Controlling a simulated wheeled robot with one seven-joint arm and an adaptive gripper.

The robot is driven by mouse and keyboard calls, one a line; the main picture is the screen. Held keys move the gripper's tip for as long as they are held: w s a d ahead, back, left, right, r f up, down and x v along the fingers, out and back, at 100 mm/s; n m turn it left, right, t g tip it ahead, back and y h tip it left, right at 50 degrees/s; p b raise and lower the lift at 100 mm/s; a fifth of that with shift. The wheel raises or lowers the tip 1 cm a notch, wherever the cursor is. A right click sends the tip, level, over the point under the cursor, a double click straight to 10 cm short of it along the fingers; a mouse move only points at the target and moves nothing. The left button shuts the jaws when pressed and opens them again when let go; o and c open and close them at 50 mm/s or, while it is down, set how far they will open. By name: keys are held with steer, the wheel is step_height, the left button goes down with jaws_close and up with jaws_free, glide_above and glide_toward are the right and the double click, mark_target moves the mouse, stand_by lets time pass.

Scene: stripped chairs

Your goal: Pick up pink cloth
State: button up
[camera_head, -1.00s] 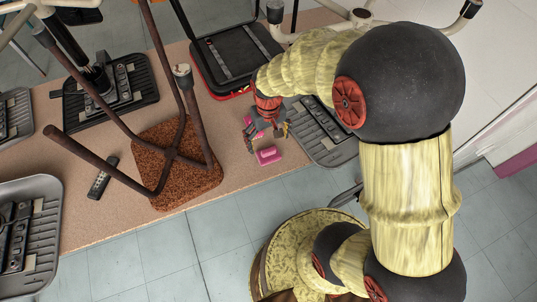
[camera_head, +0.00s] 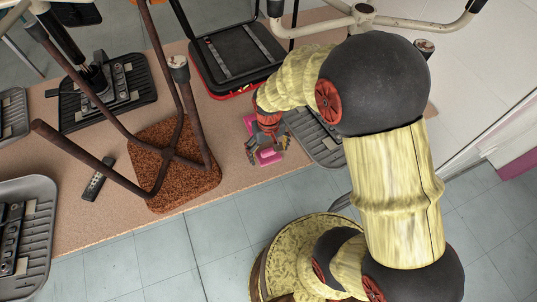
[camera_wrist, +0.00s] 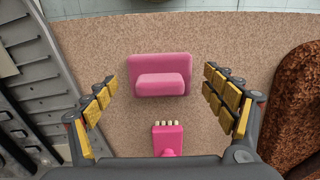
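The pink cloth (camera_wrist: 160,82), a folded pink block with a raised front fold, lies on the brown speckled surface in the wrist view. In the head view the pink cloth (camera_head: 269,158) shows near the surface's front edge, partly covered by my gripper (camera_head: 266,150). In the wrist view my gripper (camera_wrist: 161,95) is open, its yellow-padded fingers wide apart on either side of the cloth. Nothing is between the pads that I can see touching them. A smaller pink object with pale tips (camera_wrist: 167,138) lies nearer the palm.
An upturned stool with a brown seat (camera_head: 165,190) and upright legs stands left of my gripper. A grey seat shell (camera_head: 318,135) lies close on the right. A black seat with red edge (camera_head: 238,55) is behind. A dark remote-like object (camera_head: 98,178) lies left.

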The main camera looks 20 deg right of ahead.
mark_target(268, 149)
steer(key=c, duration=1.2)
steer(key=shift+r, duration=0.1)
steer(key=shift+r+p, duration=0.3)
steer(key=shift+r, duration=0.2)
step_height(268, 149, up, 3)
steer(key=shift+f+p, duration=0.2)
steer(key=shift+p, duration=0.5)
steer(key=s+r+p, duration=0.4)
steer(key=s+r, duration=0.5)
steer(key=s, duration=0.5)
steer(key=shift+r, duration=0.1)
